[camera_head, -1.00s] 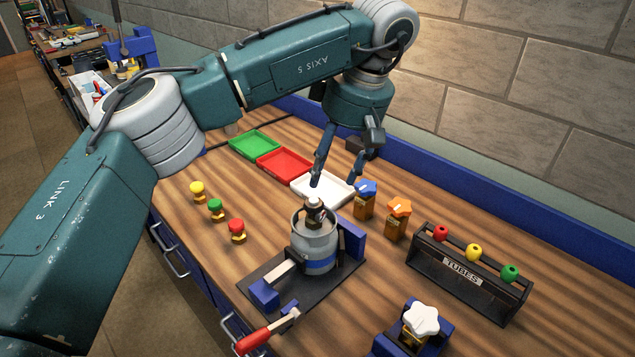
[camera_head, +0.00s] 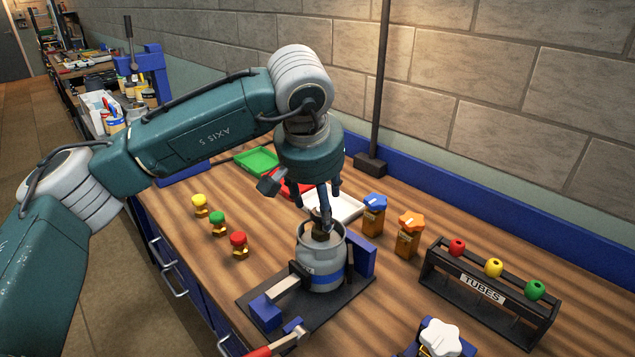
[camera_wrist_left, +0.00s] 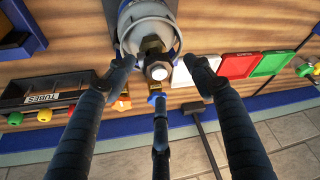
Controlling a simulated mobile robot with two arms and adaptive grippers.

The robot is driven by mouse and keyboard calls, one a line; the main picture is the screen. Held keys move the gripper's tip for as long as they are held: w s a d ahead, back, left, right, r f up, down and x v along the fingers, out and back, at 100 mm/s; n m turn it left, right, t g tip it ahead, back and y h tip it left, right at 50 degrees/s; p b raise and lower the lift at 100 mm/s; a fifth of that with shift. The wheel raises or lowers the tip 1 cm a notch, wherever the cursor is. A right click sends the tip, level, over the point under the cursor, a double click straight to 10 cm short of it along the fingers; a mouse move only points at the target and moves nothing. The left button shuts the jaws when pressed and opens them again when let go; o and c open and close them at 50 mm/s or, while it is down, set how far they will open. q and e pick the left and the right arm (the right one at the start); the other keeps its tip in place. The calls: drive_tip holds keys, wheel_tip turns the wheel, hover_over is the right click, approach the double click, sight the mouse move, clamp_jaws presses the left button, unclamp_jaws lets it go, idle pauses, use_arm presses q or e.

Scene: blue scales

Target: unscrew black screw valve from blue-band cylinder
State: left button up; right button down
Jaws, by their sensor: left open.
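The grey cylinder with a blue band (camera_head: 325,280) stands upright in a clamp fixture on a dark base plate. Its open collar (camera_wrist_left: 178,42) surrounds the screw valve (camera_wrist_left: 156,66), which shows a brass hex body and a dark, round-ended top. In the head view the valve (camera_head: 320,236) is partly hidden by fingers. My left gripper (camera_head: 322,218) points down over the cylinder top. In the wrist view my left gripper (camera_wrist_left: 158,78) is open, its fingers spread around the valve with visible gaps on both sides. Finger contact is not visible.
Blue (camera_head: 374,215) and orange-topped (camera_head: 409,235) valves stand right of the cylinder, near the tube rack (camera_head: 485,295). Yellow, green and red-topped valves (camera_head: 238,245) stand left. Green (camera_head: 258,160), red and white (camera_head: 345,207) trays lie behind. A red-handled clamp lever (camera_head: 270,348) is in front.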

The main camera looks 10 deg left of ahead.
sight(318, 233)
use_arm(q)
drive_tip(key=shift+x, duration=1.45)
drive_tip(key=shift+c, duration=0.2)
